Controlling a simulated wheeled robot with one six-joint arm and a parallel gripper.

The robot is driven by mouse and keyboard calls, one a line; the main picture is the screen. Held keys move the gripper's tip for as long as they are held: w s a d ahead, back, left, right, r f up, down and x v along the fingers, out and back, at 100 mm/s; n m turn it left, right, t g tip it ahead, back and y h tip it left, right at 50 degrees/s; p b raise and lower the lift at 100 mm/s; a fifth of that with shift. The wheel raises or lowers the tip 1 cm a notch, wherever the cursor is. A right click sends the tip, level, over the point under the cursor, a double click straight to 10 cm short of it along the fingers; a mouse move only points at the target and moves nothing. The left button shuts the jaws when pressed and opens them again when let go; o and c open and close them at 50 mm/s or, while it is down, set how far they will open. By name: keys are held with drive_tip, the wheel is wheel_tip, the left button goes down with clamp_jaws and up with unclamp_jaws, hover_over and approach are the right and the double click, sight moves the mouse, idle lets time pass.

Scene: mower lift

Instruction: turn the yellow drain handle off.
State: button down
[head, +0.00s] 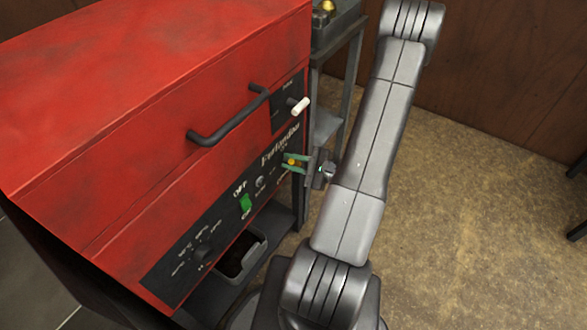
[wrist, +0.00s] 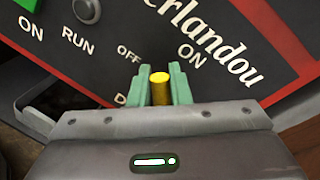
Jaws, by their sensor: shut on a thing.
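The yellow drain handle (head: 291,162) is on the black control panel of the red machine. In the wrist view the handle (wrist: 160,88) stands between the two green fingertips of my gripper (wrist: 160,84), which is shut on it. The label OFF shows to the left of the handle and ON to its right. The label below is mostly hidden by my gripper. In the head view my gripper (head: 294,163) reaches the panel from the right, and the handle's exact angle cannot be told.
A grey tray (head: 262,243) sits below the panel. Open floor (head: 450,180) lies to the right.

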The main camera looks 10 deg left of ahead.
drive_tip(key=n+b, duration=0.1)
drive_tip(key=b, duration=0.2)
drive_tip(key=f+n+b, duration=0.1)
drive_tip(key=n+b, duration=0.1)
drive_tip(key=b, duration=0.1)
drive_tip(key=n+t+b, duration=0.1)
drive_tip(key=b, duration=0.1)
drive_tip(key=shift+s+a+f+n+h+b, duration=0.15)
drive_tip(key=shift+s+f+n+h+b, duration=0.2)
drive_tip(key=shift+f+n+h+b, duration=0.05)
drive_tip(key=n+b, duration=0.1)
drive_tip(key=b, duration=0.2)
drive_tip(key=n+t+b, duration=0.1)
drive_tip(key=n+b, duration=0.1)
drive_tip(key=b, duration=0.2)
drive_tip(key=shift+s+f+n+h, duration=0.1)
drive_tip(key=shift+f+n+h, duration=0.05)
drive_tip(key=shift+n+h, duration=0.15)
drive_tip(key=c, duration=1.4)
unclamp_jaws()
drive_tip(key=p+v, duration=0.3)
drive_tip(key=v, duration=1.1)
